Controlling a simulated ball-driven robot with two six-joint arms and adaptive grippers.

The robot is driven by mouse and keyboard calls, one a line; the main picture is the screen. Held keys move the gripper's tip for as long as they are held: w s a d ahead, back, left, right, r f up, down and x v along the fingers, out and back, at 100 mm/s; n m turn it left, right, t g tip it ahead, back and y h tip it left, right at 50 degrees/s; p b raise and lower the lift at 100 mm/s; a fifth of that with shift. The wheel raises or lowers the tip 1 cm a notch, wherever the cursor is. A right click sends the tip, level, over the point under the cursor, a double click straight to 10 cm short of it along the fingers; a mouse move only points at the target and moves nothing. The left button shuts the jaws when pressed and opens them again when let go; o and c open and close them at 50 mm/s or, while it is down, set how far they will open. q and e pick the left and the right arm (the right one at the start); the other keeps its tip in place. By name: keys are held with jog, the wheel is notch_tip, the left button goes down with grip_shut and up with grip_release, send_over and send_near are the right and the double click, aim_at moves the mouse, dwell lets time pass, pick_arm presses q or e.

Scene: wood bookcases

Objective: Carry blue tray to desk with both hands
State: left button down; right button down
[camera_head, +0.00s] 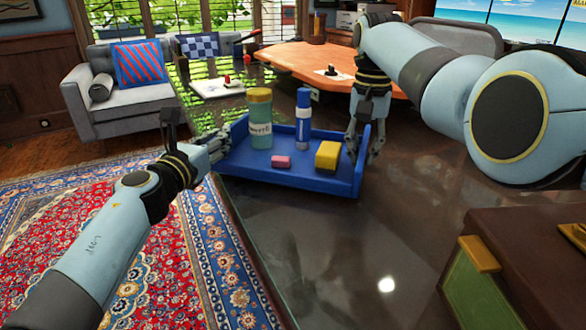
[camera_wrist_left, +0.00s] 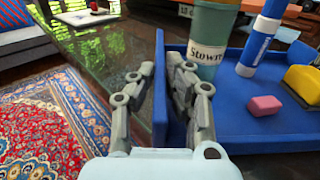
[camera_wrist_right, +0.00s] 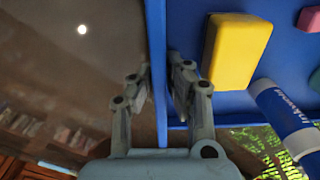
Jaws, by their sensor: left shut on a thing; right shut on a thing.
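On the tray stand a green jar (camera_head: 260,120) with a yellowish lid and a blue and white marker (camera_head: 303,118). A pink eraser (camera_head: 281,162) and a yellow block (camera_head: 327,155) lie there too. The orange wooden desk (camera_head: 300,63) is beyond the tray.
A grey sofa (camera_head: 110,100) with cushions is at the left, and a patterned rug (camera_head: 150,270) lies below my left arm. A brown cabinet (camera_head: 535,240) is at the right front.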

pick_arm(q)
jog(key=shift+f, duration=0.65)
pick_arm(e)
jog(key=shift+f, duration=0.65)
pick_arm(q)
jog(key=c, duration=1.4)
grip_release()
jog(key=shift+r, duration=0.35)
pick_arm(e)
jog(key=c, duration=1.4)
grip_release()
jog(key=shift+r, duration=0.3)
pick_arm(q)
jog(key=shift+o, duration=0.2)
pick_arm(e)
jog(key=shift+o, duration=0.2)
jog(key=shift+r, duration=0.25)
pick_arm(q)
jog(key=v, duration=1.2)
pick_arm(e)
notch_tip(320, 180, up, 12)
jog(key=shift+f, duration=0.25)
pick_arm(q)
jog(key=shift+s, duration=0.1)
pick_arm(e)
jog(key=shift+f, duration=0.1)
